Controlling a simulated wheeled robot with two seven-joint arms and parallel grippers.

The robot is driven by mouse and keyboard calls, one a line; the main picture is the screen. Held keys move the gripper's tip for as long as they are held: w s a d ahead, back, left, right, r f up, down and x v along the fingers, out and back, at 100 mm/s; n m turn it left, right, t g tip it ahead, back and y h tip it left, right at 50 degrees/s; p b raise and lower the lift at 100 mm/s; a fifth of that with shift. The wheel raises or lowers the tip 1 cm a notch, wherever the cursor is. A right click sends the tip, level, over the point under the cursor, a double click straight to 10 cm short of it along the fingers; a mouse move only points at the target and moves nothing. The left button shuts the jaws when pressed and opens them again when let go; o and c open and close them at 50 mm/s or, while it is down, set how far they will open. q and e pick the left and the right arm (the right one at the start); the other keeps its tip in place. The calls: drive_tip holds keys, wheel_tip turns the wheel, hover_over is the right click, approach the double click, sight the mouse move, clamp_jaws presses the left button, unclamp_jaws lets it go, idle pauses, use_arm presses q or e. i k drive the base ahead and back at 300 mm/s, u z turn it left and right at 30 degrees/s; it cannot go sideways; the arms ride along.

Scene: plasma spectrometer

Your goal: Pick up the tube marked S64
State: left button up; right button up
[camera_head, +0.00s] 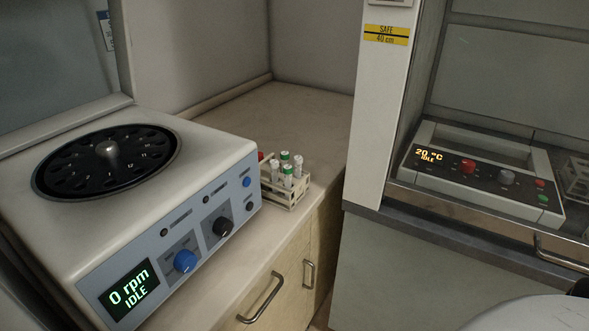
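A small pale rack (291,204) stands on the counter just right of the centrifuge. It holds several upright tubes with coloured caps: a red-capped tube (261,157) at the left, partly hidden by the centrifuge, a green-capped tube (288,171) in front, another green cap (285,156) behind it, and a white-capped tube (298,162) at the right. The markings on the tubes are too small to read, so I cannot tell which is S64. Neither of my grippers is in view.
The centrifuge (220,190) is open, its black rotor (75,165) showing, with "0 rpm IDLE" displayed. At right, a hood holds a heater unit (515,205) reading "20 °C IDLE" and another rack (575,178). The counter (315,120) behind the tube rack is clear.

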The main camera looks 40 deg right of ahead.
sight(297, 168)
drive_tip(key=u, duration=1.75)
drive_tip(key=k, duration=1.15)
drive_tip(key=z, duration=1.55)
drive_tip(key=i, duration=0.1)
drive_tip(key=z, duration=0.15)
